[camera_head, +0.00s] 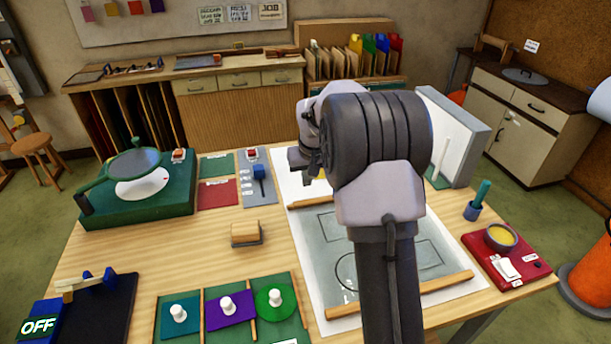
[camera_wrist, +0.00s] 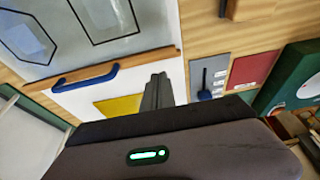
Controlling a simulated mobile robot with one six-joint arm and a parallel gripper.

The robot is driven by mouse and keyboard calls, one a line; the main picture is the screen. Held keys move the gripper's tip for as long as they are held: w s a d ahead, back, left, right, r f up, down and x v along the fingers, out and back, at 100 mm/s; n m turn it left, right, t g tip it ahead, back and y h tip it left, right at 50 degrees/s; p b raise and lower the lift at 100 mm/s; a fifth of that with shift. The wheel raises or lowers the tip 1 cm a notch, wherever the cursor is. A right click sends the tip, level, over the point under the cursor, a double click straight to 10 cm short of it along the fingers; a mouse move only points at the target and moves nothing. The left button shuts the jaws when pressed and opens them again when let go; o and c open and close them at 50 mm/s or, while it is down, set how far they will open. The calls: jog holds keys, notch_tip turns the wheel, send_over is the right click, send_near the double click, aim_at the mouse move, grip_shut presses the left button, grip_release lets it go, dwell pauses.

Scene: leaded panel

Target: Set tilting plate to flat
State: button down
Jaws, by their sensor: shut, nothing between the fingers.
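I cannot tell for certain which item is the tilting plate. A large pale panel (camera_head: 455,135) stands steeply upright at the table's back right, behind my arm. At the back left, a round grey disc in a green ring (camera_head: 133,163) sits tilted over a white disc on a green base. A grey plate with a blue lever (camera_head: 259,175) lies between them; it also shows in the wrist view (camera_wrist: 204,85). My gripper (camera_wrist: 156,85) is shut and empty, over the white sheet beside a yellow piece (camera_wrist: 118,106). In the head view my arm mostly hides it.
A drawn grey slab (camera_head: 322,235) with wooden strips lies under my arm. A blue handle (camera_wrist: 85,77) is close to my gripper. Bare wood lies left of centre.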

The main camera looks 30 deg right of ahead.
aim_at(306, 202)
jog(key=x, duration=0.2)
jog(key=b+x, duration=0.1)
jog(key=x, duration=0.2)
jog(key=b+x, duration=0.1)
jog(key=x, duration=0.1)
jog(key=shift+s+a+f, duration=0.15)
jog(key=shift+s+f, duration=0.15)
jog(key=shift+s, duration=0.1)
